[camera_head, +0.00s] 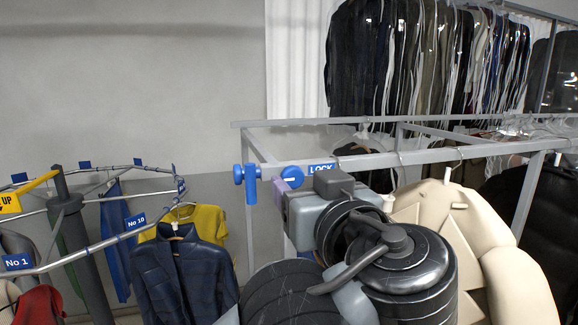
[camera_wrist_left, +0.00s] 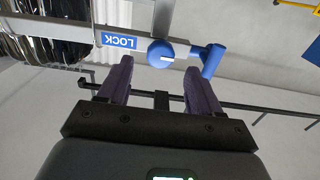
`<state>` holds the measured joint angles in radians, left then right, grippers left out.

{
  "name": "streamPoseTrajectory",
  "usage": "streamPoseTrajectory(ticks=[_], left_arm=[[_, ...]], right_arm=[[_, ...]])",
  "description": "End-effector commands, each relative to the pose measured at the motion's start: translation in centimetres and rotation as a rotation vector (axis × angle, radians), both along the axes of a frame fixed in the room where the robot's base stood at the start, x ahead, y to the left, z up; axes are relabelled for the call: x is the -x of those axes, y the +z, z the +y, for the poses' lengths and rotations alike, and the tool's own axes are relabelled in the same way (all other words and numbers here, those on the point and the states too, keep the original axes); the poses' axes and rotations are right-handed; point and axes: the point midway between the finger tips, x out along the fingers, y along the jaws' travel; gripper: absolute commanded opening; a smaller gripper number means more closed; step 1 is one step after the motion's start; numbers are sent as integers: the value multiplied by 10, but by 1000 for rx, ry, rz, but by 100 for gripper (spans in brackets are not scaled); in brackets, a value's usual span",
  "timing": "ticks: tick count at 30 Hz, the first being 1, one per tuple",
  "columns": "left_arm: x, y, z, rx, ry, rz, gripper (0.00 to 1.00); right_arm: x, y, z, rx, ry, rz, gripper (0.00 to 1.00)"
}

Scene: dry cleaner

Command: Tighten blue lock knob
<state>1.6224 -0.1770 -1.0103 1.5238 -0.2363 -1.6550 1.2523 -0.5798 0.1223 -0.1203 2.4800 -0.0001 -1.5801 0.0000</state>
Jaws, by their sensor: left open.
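The blue lock knob (camera_head: 292,176) is on the grey rail, left of the blue LOCK label (camera_head: 320,168). In the left wrist view the round knob (camera_wrist_left: 160,53), with a pale mark on its face, lies just beyond the fingertips, about midway between them. A blue T-shaped part (camera_head: 251,181) is left of the knob in the head view; it also shows in the wrist view (camera_wrist_left: 210,61). My left gripper (camera_head: 281,185) is open, its purple fingers (camera_wrist_left: 158,76) apart and empty. My right gripper is not in view.
A grey rail frame (camera_head: 370,160) runs behind my arm. A cream jacket (camera_head: 450,213) hangs to the right, close to my arm. A curved rail with numbered tags (camera_head: 136,221) and hanging clothes, including a navy jacket (camera_head: 180,275), is at left. Dark garments (camera_head: 380,62) hang behind.

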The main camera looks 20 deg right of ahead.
Motion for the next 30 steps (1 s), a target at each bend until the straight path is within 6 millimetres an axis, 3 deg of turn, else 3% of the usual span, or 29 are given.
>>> streamPoseTrajectory(ticks=[9,20,30], left_arm=[[-29,0,-1,-1,1,0,64],[-32,-1,-2,0,0,0,63],[-32,-1,-2,0,0,0,11]], right_arm=[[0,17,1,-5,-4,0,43],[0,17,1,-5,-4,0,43],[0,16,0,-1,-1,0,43]])
